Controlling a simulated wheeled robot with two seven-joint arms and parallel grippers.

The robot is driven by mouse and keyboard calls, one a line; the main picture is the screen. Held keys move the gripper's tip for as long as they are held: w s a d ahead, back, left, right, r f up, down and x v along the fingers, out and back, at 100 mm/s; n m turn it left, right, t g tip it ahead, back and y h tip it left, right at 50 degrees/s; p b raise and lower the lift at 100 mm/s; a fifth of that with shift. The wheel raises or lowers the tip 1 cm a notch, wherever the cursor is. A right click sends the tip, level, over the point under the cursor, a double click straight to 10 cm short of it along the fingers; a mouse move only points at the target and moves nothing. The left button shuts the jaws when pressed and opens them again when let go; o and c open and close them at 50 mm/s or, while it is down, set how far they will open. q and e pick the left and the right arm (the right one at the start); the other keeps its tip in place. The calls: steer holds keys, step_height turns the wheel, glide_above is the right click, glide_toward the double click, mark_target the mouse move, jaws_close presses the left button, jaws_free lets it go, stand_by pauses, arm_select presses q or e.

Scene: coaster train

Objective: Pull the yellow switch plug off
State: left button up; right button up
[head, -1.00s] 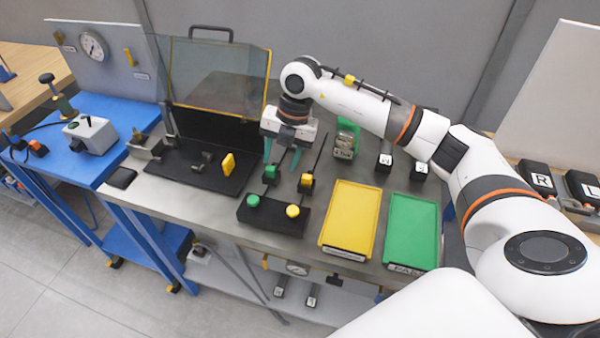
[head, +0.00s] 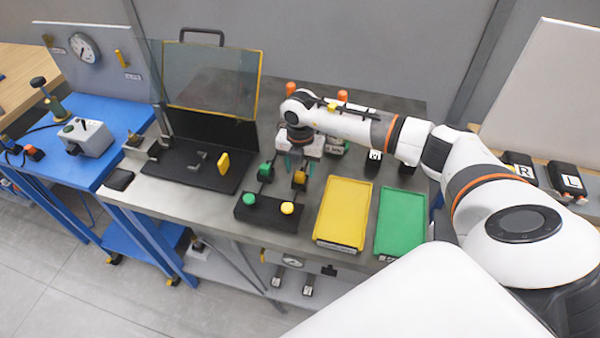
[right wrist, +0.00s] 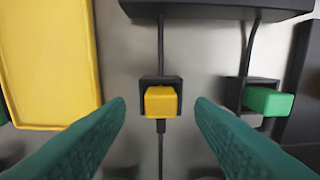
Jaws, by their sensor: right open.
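The yellow switch plug (right wrist: 161,101) sits in a black socket (right wrist: 146,86) on the grey table, with cables on both sides. It also shows in the head view (head: 300,178), partly covered by my gripper. My right gripper (head: 296,164) is open, with its green fingers pointing down. In the right wrist view its fingertips are on either side of the yellow plug, with gaps to it on both sides. A black switch box (head: 262,217) with a green button (head: 250,199) and a yellow button (head: 287,208) lies in front. My left gripper is not in view.
The green plug (right wrist: 270,101) sits in its own socket beside the yellow one. A yellow tray (head: 344,212) and a green tray (head: 401,220) lie to the right. A black-based fixture (head: 190,175) with a raised clear cover (head: 210,80) stands to the left.

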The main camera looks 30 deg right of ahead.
mark_target(300, 173)
steer(key=shift+f, duration=0.8)
steer(key=c, duration=1.1)
steer(key=shift+o, duration=0.2)
steer(key=shift+r, duration=0.1)
step_height(300, 173, up, 9)
steer(key=b, duration=0.3)
jaws_close()
steer(key=shift+r, duration=0.5)
